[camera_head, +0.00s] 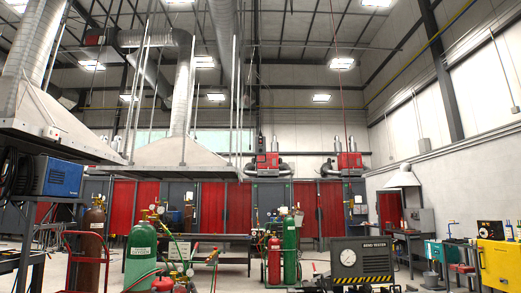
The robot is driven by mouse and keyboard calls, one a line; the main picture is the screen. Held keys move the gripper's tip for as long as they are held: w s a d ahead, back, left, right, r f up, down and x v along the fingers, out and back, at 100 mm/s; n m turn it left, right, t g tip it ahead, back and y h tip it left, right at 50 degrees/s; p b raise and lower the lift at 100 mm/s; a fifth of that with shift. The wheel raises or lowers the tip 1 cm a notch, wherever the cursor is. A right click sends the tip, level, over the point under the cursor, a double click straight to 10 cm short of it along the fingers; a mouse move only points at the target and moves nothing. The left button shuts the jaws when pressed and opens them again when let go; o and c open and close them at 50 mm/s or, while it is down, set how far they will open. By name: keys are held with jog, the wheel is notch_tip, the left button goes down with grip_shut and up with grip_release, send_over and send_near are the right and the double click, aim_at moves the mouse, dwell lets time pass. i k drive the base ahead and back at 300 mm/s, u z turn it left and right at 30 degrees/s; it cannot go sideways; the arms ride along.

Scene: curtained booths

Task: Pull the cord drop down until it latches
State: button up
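A thin red cord (341,100) hangs from the roof right of the middle, in front of the back wall. Its lower end is hard to make out near the red machine on that wall. Thin lines with small end pieces also show at the right wall, one ending in a dark piece (515,109) and one in a grey piece (424,145). I cannot tell which of these is the cord drop, or whether any is latched. My gripper is not in view.
A bend tester (362,262) stands close in front, right of the middle. Gas cylinders on carts (290,248) (140,255) stand left and centre. A dark bench (220,240) lies behind them. Red curtained booths (212,208) line the back. A yellow unit (500,262) stands right.

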aim_at(259, 148)
jog(key=z, duration=0.1)
jog(key=i, duration=2.65)
jog(key=u, duration=0.35)
jog(key=i, duration=2.05)
jog(key=u, duration=0.4)
